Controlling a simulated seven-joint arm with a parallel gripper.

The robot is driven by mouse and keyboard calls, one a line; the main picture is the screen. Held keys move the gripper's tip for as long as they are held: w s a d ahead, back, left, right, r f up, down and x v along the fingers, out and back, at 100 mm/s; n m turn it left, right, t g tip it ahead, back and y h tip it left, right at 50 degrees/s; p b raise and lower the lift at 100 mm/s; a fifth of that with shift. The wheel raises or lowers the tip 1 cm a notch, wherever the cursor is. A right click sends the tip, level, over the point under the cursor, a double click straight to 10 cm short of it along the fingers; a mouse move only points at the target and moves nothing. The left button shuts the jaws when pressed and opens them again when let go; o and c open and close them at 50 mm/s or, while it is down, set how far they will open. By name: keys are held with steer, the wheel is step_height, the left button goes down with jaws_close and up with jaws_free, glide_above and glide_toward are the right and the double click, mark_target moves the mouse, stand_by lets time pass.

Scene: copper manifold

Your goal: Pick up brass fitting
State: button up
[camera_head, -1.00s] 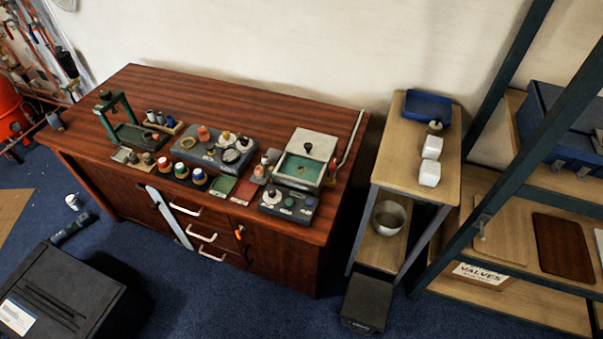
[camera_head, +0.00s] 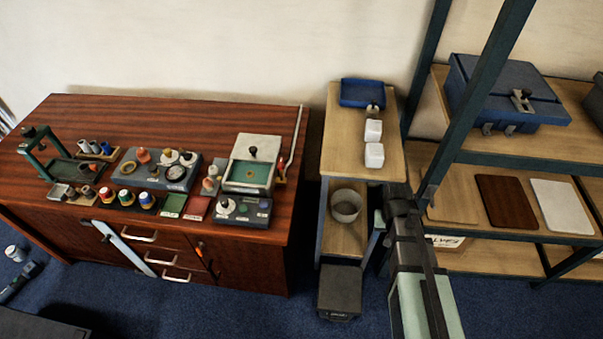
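A small dark piece with a lighter top (camera_head: 373,109) stands on the narrow wooden side table (camera_head: 338,150), just in front of the blue tray (camera_head: 362,93). It is too small to tell if it is the brass fitting. Several small parts with yellowish tops stand on the grey block (camera_head: 128,161) on the red-brown cabinet, and I cannot tell if one is the fitting. Part of my arm, dark and pale green, rises from the bottom edge right of the side table. I cannot make out my gripper's fingers.
Two white blocks, a rear one (camera_head: 373,131) and a front one (camera_head: 374,155), stand on the side table. A round pot (camera_head: 346,205) sits on its lower shelf. The green-framed rack (camera_head: 470,110) stands close on the right, with a blue toolbox (camera_head: 505,92). The cabinet top (camera_head: 200,108) is clear at the back.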

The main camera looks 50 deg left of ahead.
steer(key=s+a+r+n+t+y, duration=0.15)
steer(key=s+a+r, duration=0.25)
steer(key=a+r, duration=0.55)
steer(key=n+y, duration=0.2)
steer(key=y, duration=0.1)
glide_toward(250, 174)
steer(key=x, duration=0.4)
steer(key=shift+w+a+f, duration=0.15)
steer(key=shift+w+a, duration=0.15)
steer(key=shift+s+d+x, duration=0.1)
steer(key=shift+d+x, duration=0.05)
steer(key=shift+x, duration=1.35)
steer(key=shift+s+d+x, duration=0.1)
steer(key=shift+x, duration=1.4)
steer(key=shift+f, duration=0.15)
jaws_close()
